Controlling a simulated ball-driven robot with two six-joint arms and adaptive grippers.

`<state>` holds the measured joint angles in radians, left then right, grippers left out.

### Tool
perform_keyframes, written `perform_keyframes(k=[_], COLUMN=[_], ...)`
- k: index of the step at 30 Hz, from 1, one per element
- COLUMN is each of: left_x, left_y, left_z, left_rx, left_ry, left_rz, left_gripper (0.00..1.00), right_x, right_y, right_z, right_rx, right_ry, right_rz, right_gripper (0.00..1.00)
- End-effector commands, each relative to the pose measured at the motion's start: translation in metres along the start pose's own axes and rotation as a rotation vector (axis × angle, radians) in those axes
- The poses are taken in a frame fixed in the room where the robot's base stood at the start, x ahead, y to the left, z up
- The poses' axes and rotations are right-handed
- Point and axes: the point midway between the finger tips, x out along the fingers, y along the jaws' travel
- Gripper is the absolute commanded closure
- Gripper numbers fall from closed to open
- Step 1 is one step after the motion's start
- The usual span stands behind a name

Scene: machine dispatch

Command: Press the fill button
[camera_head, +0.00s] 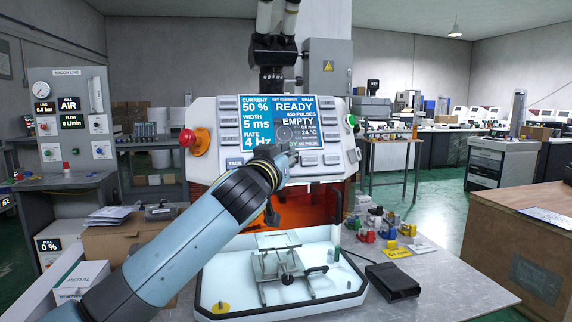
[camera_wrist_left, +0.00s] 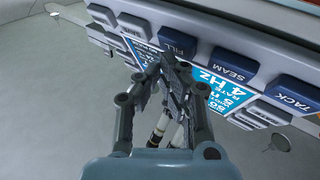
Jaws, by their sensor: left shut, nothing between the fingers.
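The welding machine's panel (camera_head: 205,130) faces me, with a blue and black screen (camera_head: 258,114) reading READY and EMPTY. In the left wrist view the panel is upside down. The dark blue FILL button (camera_wrist_left: 178,41) is there, beside the SEAM button (camera_wrist_left: 230,66) and the TACK button (camera_wrist_left: 291,93). My left gripper (camera_head: 287,158) is shut and empty in front of the panel's lower edge. In the wrist view its fingertips (camera_wrist_left: 168,64) are close to the FILL button; I cannot tell whether they touch it. My left arm hides FILL and SEAM in the head view. My right gripper is not in view.
A red stop knob (camera_head: 187,138) sticks out at the panel's left. Below is the open white chamber (camera_head: 325,235) with a small lift stand (camera_head: 282,262). A black pedal-like box (camera_head: 393,281) and several small coloured parts (camera_head: 367,236) lie on the table at right.

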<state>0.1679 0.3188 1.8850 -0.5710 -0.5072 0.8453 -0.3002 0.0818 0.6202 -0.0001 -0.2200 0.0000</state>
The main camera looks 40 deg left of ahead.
Motion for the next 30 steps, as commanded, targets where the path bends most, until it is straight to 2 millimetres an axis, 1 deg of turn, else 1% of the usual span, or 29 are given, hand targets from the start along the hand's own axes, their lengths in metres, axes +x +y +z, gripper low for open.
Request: perform_keyframes(k=[30], left_x=[0.0055], left_y=[-0.0040], left_z=[0.0048], left_rx=[0.000], left_ry=[-0.001], left_rz=[0.000], left_gripper=[1.00], right_x=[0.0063], right_y=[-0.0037], right_z=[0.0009], right_rx=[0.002], right_ry=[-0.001], right_rz=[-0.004], right_gripper=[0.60])
